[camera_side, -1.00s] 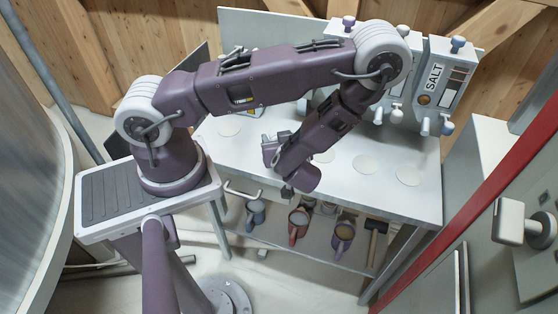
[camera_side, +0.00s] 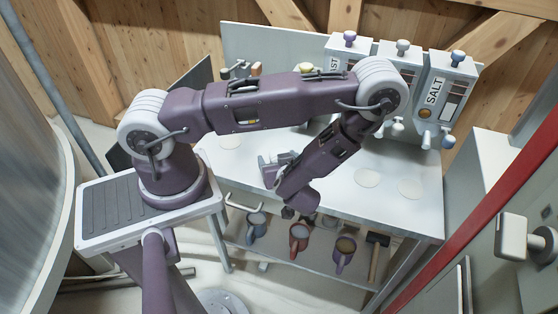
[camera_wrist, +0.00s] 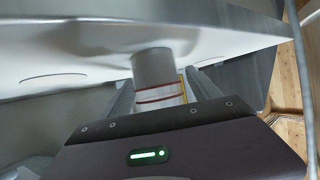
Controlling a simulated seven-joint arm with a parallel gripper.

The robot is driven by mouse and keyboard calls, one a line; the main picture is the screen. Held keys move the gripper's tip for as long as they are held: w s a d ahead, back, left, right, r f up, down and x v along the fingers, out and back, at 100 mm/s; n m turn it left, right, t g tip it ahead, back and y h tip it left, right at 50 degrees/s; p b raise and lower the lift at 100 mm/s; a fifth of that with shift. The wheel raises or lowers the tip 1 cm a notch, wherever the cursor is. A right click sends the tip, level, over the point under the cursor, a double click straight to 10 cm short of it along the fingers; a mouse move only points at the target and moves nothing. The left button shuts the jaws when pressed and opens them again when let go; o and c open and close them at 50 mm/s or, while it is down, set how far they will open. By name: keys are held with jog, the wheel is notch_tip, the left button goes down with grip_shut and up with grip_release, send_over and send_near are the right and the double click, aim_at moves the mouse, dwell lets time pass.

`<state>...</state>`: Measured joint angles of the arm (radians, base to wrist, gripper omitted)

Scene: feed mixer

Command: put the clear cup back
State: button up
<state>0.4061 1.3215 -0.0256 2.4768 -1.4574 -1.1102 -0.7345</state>
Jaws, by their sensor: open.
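A cup-like cylinder (camera_wrist: 154,68) shows in the wrist view, grey at its far end with red and yellow lines nearer me. I take it for the clear cup. It stands between the two fingers of my gripper (camera_wrist: 163,93), which are open, one on each side. It appears to touch the pale table top. In the side view my gripper (camera_side: 279,163) is low over the middle of the table (camera_side: 335,195). My arm hides much there, and I cannot make out the cup.
Round marks (camera_side: 367,178) lie on the table's right half. Dispensers, one marked SALT (camera_side: 440,95), stand behind. The table's right part is free.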

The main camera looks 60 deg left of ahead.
jog(key=v, duration=1.2)
jog(key=w+d+r+m+t+h, duration=0.1)
jog(key=w+d+r+t+h, duration=0.15)
jog(key=w+d+h, duration=0.65)
jog(key=w+d+r+m+t+h, duration=0.15)
jog(key=d+r+m+h, duration=0.5)
jog(key=r, duration=0.75)
jog(key=s+r+m, duration=0.5)
jog(key=s+r, duration=0.3)
jog(key=r, duration=0.2)
jog(key=s+a+m+y, duration=0.3)
jog(key=s+a, duration=0.8)
jog(key=s, duration=0.1)
jog(key=shift+r+g, duration=0.25)
jog(key=shift+g, duration=0.15)
jog(key=shift+a, duration=0.1)
